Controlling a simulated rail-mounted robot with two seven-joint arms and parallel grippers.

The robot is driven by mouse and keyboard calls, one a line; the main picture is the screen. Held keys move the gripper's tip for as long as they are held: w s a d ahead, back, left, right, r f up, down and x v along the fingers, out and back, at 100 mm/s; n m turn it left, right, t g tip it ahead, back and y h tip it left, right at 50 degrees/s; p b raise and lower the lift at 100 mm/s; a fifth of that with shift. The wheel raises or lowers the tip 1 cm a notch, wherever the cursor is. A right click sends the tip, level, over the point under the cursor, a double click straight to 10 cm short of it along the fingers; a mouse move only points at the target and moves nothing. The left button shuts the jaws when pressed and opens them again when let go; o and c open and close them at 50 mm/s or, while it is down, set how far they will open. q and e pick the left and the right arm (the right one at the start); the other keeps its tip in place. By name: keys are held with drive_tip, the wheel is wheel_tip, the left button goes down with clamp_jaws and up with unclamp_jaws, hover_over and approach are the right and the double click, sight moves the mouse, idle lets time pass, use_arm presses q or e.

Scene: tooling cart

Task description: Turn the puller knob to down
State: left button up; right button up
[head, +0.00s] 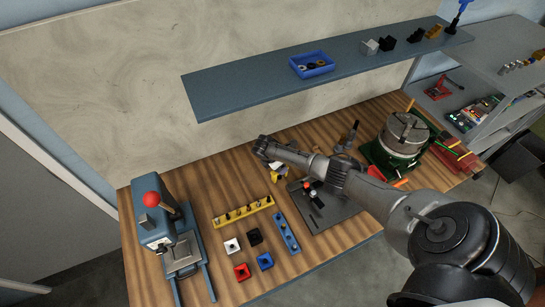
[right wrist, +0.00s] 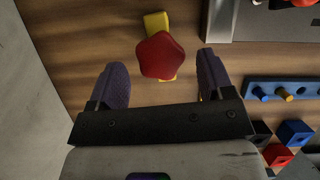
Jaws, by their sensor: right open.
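A red faceted knob (right wrist: 160,57) shows in the right wrist view, on a yellow body (right wrist: 157,24) that sticks out above and below it. In the head view a yellow part (head: 279,173) shows just below the end of my right arm; the knob is hidden or too small to make out there. My right gripper (right wrist: 161,66) is open. Its two dark fingers stand on either side of the knob, with a gap on both sides. The knob lies near the fingertips in the picture; I cannot tell the height between them. My left gripper is not in view.
A grey plate (head: 325,212) with small parts lies beside the yellow part. A blue holed strip (head: 286,232), a yellow strip (head: 243,212) and coloured blocks lie nearer. A press with a red ball (head: 152,199) stands left, a round chuck (head: 405,130) right. A shelf (head: 235,91) overhangs the back.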

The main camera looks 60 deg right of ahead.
drive_tip(key=v, duration=1.2)
drive_tip(key=shift+a+r, duration=0.15)
drive_tip(key=shift+r, duration=0.1)
